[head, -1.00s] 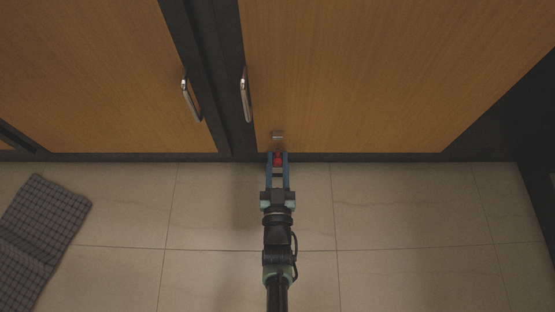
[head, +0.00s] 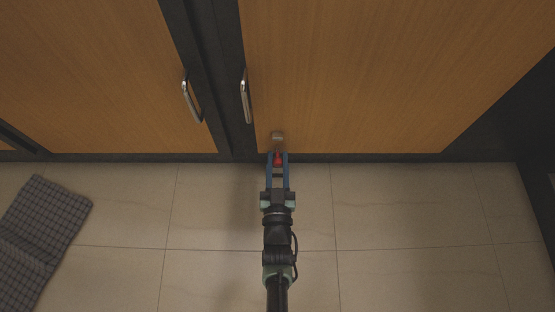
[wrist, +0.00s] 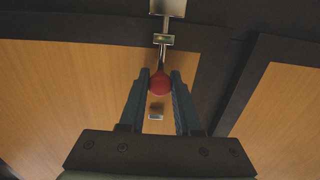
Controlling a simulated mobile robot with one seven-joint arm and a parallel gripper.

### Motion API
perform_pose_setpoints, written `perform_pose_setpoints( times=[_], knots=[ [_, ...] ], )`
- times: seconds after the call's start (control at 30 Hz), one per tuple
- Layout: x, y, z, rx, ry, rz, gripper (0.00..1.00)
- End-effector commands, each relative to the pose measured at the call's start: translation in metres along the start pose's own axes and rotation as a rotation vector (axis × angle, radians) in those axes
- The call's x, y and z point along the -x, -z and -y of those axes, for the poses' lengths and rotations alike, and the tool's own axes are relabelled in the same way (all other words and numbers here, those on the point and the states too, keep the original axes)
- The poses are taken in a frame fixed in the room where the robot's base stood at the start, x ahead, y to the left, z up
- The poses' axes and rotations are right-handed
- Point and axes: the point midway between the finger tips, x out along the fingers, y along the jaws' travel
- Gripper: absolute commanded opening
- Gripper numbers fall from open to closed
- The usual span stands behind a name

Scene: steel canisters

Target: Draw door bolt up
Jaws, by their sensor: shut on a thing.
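The door bolt has a red knob (head: 277,159) low on the right wooden door (head: 350,80), near the door's lower left corner. In the wrist view the red knob (wrist: 159,83) sits on a thin metal rod (wrist: 162,54) that runs through a metal bracket (wrist: 163,40). My gripper (head: 277,157) is shut on the knob, one blue finger on each side. It also shows in the wrist view (wrist: 159,86). A small metal piece (head: 277,135) is on the door just above the knob in the head view.
Two upright metal handles stand on the doors, the left one (head: 190,99) and the right one (head: 246,97). A dark post (head: 215,60) runs between the doors. A checked cloth (head: 42,235) lies on the tiled floor (head: 400,220) at left. The floor at right is clear.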

Motion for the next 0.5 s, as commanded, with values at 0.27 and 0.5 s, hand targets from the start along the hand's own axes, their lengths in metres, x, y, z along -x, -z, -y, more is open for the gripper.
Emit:
perform_pose_setpoints(
  times=[0.27,0.5],
  knots=[
    [-0.001,0.039,0.0,0.0,0.0,-0.001,0.0],
    [-0.001,0.043,0.0,0.0,0.0,-0.007,0.0]
  ],
)
